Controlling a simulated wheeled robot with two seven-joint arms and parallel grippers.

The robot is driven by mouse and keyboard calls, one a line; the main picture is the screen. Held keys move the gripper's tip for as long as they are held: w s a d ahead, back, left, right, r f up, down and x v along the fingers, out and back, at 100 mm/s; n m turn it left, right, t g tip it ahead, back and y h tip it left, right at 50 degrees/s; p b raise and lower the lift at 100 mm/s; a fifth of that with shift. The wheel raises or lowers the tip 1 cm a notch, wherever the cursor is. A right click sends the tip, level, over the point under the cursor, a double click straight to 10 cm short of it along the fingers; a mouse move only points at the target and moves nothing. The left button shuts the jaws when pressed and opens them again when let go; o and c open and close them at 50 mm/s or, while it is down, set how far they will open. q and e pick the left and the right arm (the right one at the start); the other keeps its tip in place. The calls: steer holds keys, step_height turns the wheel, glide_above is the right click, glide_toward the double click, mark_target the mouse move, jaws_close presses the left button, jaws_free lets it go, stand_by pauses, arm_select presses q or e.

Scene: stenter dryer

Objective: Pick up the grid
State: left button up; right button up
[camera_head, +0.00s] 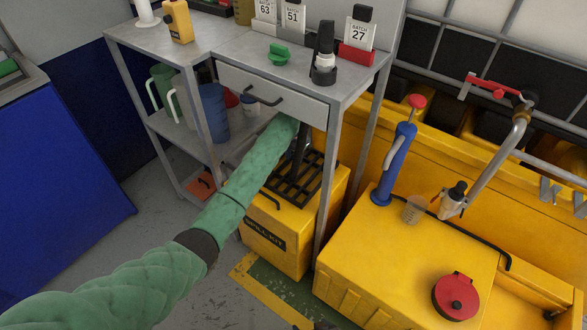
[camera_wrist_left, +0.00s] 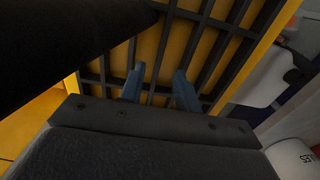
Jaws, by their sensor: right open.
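The grid (camera_head: 292,186) is a black barred grate on top of the yellow spill kit box (camera_head: 283,232), below the grey bench. My left arm, in a green sleeve, reaches over it from the left in the head view. In the left wrist view, the two blue fingertips of my left gripper (camera_wrist_left: 159,86) are apart, just over the grid (camera_wrist_left: 205,48), with a bar showing between them. Whether they touch the bars I cannot tell. Only a small dark bit of my right gripper (camera_head: 323,325) shows at the bottom edge of the head view.
The grey bench (camera_head: 222,45) with a drawer (camera_head: 270,96) overhangs the box. Its front leg stands beside the box. Right is a yellow machine (camera_head: 400,265) with a blue pump (camera_head: 395,165) and red knob (camera_head: 455,296). Jugs (camera_head: 214,112) stand on the lower shelf.

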mark_target(294, 167)
arm_select(q)
step_height(294, 167, down, 4)
steer(key=shift+s+f, duration=0.15)
steer(key=shift+f, duration=0.1)
jaws_close()
